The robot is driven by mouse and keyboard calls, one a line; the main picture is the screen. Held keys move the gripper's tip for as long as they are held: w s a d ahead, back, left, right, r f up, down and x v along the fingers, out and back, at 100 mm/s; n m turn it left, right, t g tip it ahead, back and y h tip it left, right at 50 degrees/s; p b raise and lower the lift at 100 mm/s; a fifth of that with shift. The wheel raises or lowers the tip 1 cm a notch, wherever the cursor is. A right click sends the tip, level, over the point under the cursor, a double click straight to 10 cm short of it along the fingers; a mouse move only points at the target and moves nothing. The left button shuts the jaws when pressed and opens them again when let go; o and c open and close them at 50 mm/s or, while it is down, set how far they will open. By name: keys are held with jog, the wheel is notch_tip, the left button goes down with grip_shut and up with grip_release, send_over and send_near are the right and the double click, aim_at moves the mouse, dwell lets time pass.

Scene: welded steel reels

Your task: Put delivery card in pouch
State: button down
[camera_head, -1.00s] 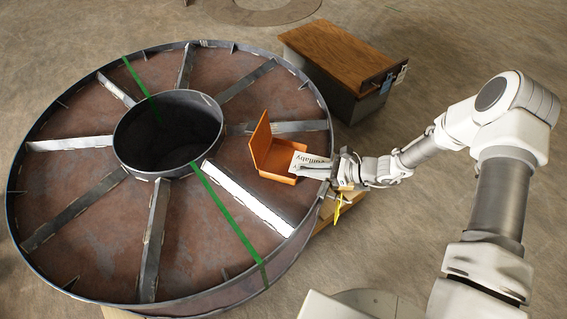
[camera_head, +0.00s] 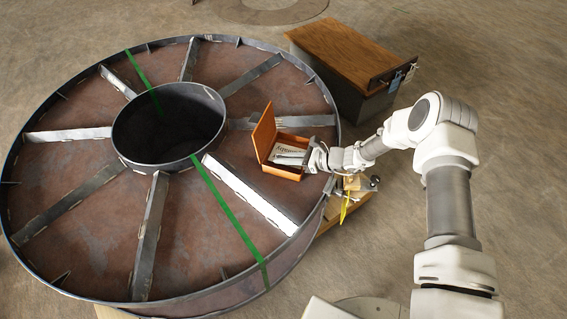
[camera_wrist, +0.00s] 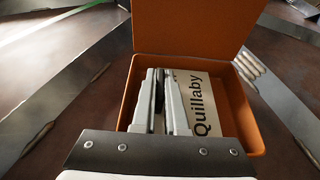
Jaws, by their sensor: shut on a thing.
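The delivery card, white with the dark word "Quillaby" (camera_wrist: 205,100), is between my gripper's fingers and inside the outline of the orange pouch. The pouch is an open orange box with its lid raised (camera_head: 264,131), lying on the steel reel; its lid (camera_wrist: 190,25) and rim also show in the wrist view. My gripper (camera_head: 303,158) reaches in from the right over the pouch's opening. In the wrist view my gripper (camera_wrist: 165,100) is shut on the card. Whether the card touches the pouch floor I cannot tell.
The large steel reel (camera_head: 105,235) has raised spokes, a hub opening and a green strap (camera_head: 230,220). A wooden-topped box (camera_head: 345,55) with a padlock stands behind right. A yellow tag (camera_head: 345,207) hangs near timber by the rim.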

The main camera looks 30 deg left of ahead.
jog(key=shift+f, duration=0.65)
jog(key=shift+f, duration=0.2)
jog(key=c, duration=1)
grip_release()
jog(key=shift+o, duration=0.2)
jog(key=shift+r, duration=0.1)
jog(key=shift+r, duration=0.15)
jog(key=p+v, duration=0.3)
jog(key=v, duration=0.8)
jog(key=shift+w+d, duration=0.1)
jog(key=shift+d, duration=0.4)
